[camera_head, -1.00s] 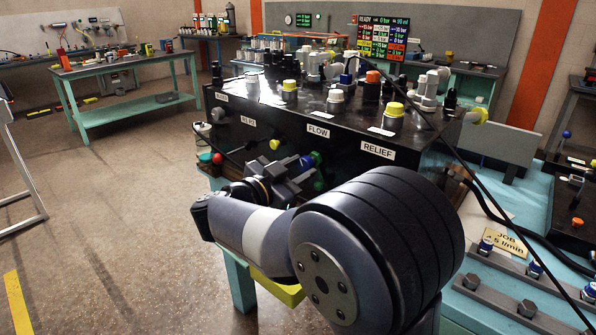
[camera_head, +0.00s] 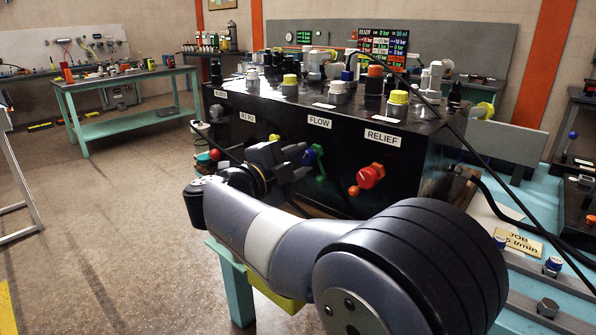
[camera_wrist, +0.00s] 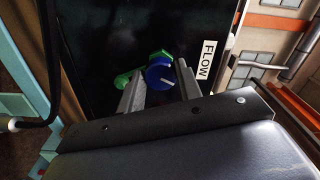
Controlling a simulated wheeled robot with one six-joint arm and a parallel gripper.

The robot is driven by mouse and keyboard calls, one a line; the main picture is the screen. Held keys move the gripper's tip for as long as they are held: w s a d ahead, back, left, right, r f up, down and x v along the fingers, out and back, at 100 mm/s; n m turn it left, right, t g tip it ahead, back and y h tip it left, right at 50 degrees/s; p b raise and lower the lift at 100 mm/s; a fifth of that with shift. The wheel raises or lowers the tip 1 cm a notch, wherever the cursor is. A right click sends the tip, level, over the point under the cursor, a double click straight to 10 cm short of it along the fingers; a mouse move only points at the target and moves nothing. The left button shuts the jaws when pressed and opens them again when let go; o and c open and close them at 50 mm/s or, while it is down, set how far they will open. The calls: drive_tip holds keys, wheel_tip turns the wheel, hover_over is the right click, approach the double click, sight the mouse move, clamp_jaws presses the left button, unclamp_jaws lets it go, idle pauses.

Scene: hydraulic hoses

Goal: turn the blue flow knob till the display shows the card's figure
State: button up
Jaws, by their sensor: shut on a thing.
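The blue flow knob (camera_head: 309,157) sits on the front of the black block below the FLOW label (camera_head: 320,120). In the wrist view the blue knob (camera_wrist: 160,75) has a pale pointer line and lies between my two fingers, with green parts behind it. My gripper (camera_head: 300,160) is shut on the knob; it also shows in the wrist view (camera_wrist: 162,84). The display (camera_head: 384,44) at the back has several coloured rows, too small to read surely. The yellowish job card (camera_head: 518,242) at the right reads about 5 l/min, its leading sign unclear.
A red knob (camera_head: 370,176) under the RELIEF label (camera_head: 382,137) is right of my gripper. A yellow knob (camera_head: 274,139) is close on the left. Several capped fittings crowd the block's top. A dark hose (camera_head: 490,190) runs at the right. The floor at left is clear.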

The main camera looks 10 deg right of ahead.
drive_tip(key=shift+m+b, duration=1.15)
drive_tip(key=shift+m, duration=0.55)
drive_tip(key=o, duration=1)
drive_tip(key=shift+c, duration=0.2)
drive_tip(key=shift+a, duration=0.1)
drive_tip(key=v, duration=1)
drive_tip(key=shift+s+a, duration=0.2)
drive_tip(key=shift+s, duration=0.05)
drive_tip(key=shift+w+d, duration=0.1)
